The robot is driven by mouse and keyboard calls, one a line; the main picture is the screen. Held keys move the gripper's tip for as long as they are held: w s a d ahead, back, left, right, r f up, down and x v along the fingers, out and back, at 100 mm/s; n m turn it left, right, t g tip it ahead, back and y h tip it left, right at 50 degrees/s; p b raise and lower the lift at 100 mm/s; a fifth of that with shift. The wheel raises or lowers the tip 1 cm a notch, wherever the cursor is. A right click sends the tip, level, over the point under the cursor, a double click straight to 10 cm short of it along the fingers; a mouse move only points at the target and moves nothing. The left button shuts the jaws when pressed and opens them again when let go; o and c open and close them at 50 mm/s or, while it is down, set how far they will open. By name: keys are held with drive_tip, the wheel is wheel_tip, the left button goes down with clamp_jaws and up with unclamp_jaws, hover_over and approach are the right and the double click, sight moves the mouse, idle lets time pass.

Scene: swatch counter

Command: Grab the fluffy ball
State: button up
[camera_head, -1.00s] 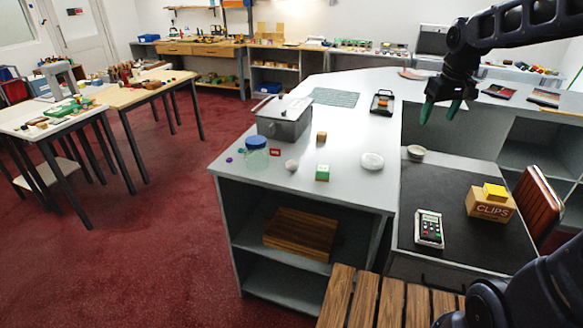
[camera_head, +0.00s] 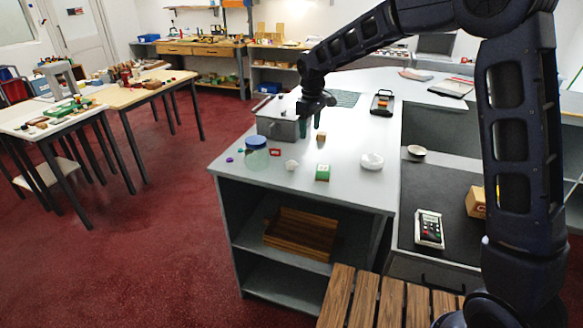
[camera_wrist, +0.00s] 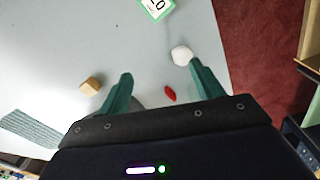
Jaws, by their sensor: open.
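My gripper (camera_head: 310,130) is open and empty, with green fingers pointing down above the counter, behind the ball in the head view. In the wrist view the gripper (camera_wrist: 162,74) has nothing between its fingers except a view of the counter and a small red piece (camera_wrist: 170,93).
Near the ball are a green block with a white top (camera_head: 322,172), a wooden cube (camera_head: 321,136), a blue-lidded jar (camera_head: 256,143) and a white round dish (camera_head: 372,161). A grey bin (camera_head: 270,125) stands left of my gripper. Clear counter lies right of the cube.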

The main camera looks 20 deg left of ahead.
drive_tip(key=n, duration=0.1)
hover_over(292, 161)
wheel_tip(292, 161, down, 4)
drive_tip(key=f, duration=0.4)
drive_tip(key=shift+a+f, duration=0.3)
drive_tip(key=shift+s+d+f, duration=0.1)
drive_tip(key=shift+d+f, duration=0.05)
drive_tip(key=shift+f, duration=1.35)
drive_tip(key=shift+d+f, duration=0.1)
drive_tip(key=shift+f, duration=1.4)
drive_tip(key=c, duration=1)
drive_tip(key=shift+c, duration=0.2)
drive_tip(key=shift+r, duration=0.15)
